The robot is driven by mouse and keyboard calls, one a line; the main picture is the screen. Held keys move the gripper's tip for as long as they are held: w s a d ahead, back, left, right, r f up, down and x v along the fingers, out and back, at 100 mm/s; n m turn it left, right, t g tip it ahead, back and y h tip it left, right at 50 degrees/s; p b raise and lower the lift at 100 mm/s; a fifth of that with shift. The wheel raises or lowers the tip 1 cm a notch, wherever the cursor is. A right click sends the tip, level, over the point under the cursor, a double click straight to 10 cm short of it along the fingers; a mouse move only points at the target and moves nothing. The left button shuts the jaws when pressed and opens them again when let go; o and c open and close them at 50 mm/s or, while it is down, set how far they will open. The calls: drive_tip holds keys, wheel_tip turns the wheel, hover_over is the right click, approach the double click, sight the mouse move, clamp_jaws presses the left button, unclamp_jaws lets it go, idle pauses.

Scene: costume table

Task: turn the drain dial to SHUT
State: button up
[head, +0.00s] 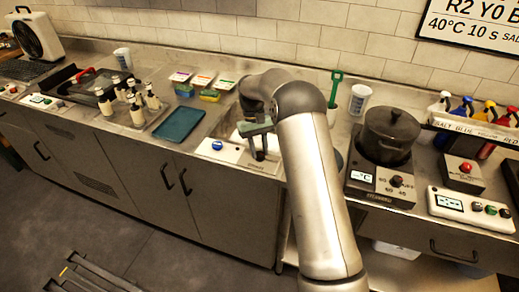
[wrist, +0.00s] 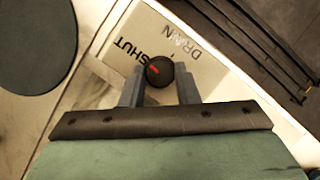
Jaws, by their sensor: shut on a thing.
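The drain dial (wrist: 159,72) is a small round black knob with a red mark, on a pale panel (wrist: 185,75) lettered SHUT and DRAIN. In the wrist view SHUT is just up and left of the dial, and DRAIN is up and right. The red mark lies on the left part of the knob, toward the SHUT side. My gripper (wrist: 160,90) is shut on the dial, with one grey finger on each side. In the head view my gripper (head: 262,150) is at the white control panel (head: 233,155), and my arm hides the dial.
A blue button (head: 217,146) is left of my gripper on the same panel. A teal tray (head: 180,124) and a rack of bottles (head: 140,103) are further left. A dark pot (head: 388,133) on a heater stands right of my arm. A green scoop (head: 335,88) stands behind.

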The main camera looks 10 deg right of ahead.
drive_tip(key=shift+n, duration=0.3)
idle(0.4)
drive_tip(key=o, duration=1)
drive_tip(key=shift+c, duration=0.2)
drive_tip(key=p+v, duration=0.4)
drive_tip(key=v, duration=1.3)
drive_tip(key=shift+a+r, duration=0.25)
drive_tip(key=shift+a, duration=0.05)
